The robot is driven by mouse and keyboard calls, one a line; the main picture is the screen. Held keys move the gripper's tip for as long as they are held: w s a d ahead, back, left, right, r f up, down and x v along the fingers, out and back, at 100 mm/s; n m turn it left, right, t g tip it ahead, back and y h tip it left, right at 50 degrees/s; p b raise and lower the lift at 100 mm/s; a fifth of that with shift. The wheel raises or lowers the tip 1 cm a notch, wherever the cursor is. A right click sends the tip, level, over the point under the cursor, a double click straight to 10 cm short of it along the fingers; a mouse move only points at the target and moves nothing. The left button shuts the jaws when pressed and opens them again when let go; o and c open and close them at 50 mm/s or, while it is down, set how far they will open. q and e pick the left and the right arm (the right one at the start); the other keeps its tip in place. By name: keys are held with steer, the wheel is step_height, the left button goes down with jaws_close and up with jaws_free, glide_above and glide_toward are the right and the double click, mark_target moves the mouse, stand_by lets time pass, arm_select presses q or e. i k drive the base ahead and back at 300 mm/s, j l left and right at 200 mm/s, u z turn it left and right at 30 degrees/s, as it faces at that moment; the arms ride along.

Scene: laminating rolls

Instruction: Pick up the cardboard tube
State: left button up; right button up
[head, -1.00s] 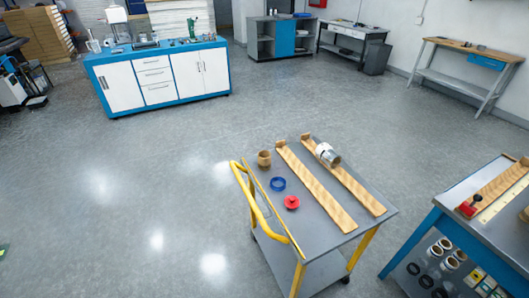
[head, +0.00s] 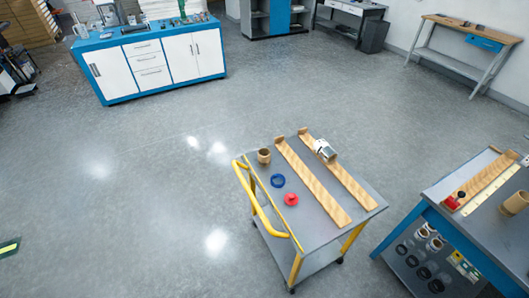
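A short brown cardboard tube (head: 264,156) stands upright at the far left corner of the cart top (head: 325,227). A second brown tube-like piece (head: 515,202) is on the blue-framed table at the right edge of the picture. I cannot tell from the task line which of the two is meant. Neither of my grippers shows in the head view.
The yellow-handled cart also carries a blue ring (head: 278,181), a red part (head: 291,200), two wooden strips (head: 311,180) and a silver roll (head: 325,150). The blue-framed table (head: 440,189) stands right of it. Open floor lies left, before a blue-and-white cabinet (head: 150,62).

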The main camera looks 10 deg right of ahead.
mark_target(263, 154)
steer(key=i+j+z, duration=0.4)
steer(key=i+j, duration=0.55)
